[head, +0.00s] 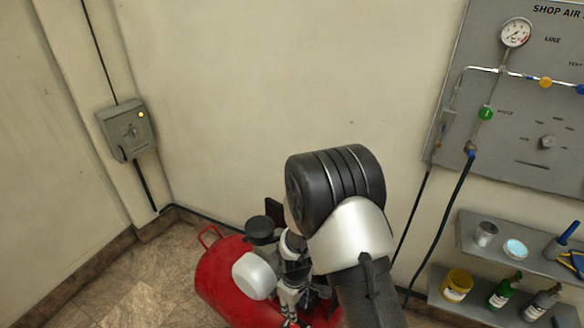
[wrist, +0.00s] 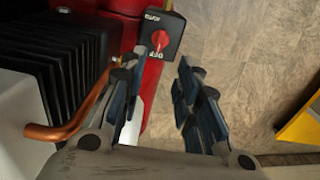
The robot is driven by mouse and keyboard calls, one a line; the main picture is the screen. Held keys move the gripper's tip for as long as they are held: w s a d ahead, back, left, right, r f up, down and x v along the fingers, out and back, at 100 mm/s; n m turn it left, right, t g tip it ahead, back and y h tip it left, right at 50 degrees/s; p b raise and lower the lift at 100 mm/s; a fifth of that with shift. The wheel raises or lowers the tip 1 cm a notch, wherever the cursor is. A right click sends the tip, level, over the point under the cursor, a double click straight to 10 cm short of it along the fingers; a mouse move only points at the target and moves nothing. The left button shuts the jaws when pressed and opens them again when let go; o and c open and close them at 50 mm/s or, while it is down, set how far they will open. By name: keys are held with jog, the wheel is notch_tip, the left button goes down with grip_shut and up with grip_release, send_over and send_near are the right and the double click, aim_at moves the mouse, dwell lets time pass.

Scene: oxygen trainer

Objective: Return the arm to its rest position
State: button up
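My gripper (wrist: 160,75) is open in the wrist view, with its two blue-padded fingers apart and nothing held between them. A black switch box with a red knob (wrist: 160,39) lies just beyond the fingertips, nearer the left finger; I see no finger touching it. Its label is upside down in this view, and I cannot tell the knob's setting for sure. In the head view my arm (head: 335,190) reaches down over the red compressor (head: 220,280). The arm and compressor parts crowd together there, so I cannot make out the fingers.
A copper pipe (wrist: 70,130) and black cooling fins (wrist: 45,50) are close left of my gripper. A yellow edge (wrist: 303,122) is at the right. A wall panel (head: 500,130) and shelves with bottles (head: 475,250) stand right of my arm. A grey wall box (head: 128,132) is left.

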jog(key=s+d+r+m+t, duration=0.1)
jog(key=s+d+r+m, duration=0.15)
jog(key=r, duration=1.05)
jog(key=s+d+r+m+t, duration=0.1)
jog(key=d+r+m, duration=0.25)
jog(key=r, duration=0.95)
jog(key=s+d+r+m+t, duration=0.1)
jog(key=s+d+r+m, duration=0.1)
jog(key=s+r, duration=0.3)
jog(key=s+d+r+m+t, duration=0.1)
jog(key=s+d+r, duration=0.4)
jog(key=s, duration=0.6)
jog(key=shift+s+r+m+t, duration=0.2)
jog(key=shift+r+m+t, duration=0.1)
jog(key=shift+r+m, duration=0.45)
jog(key=shift+o, duration=0.2)
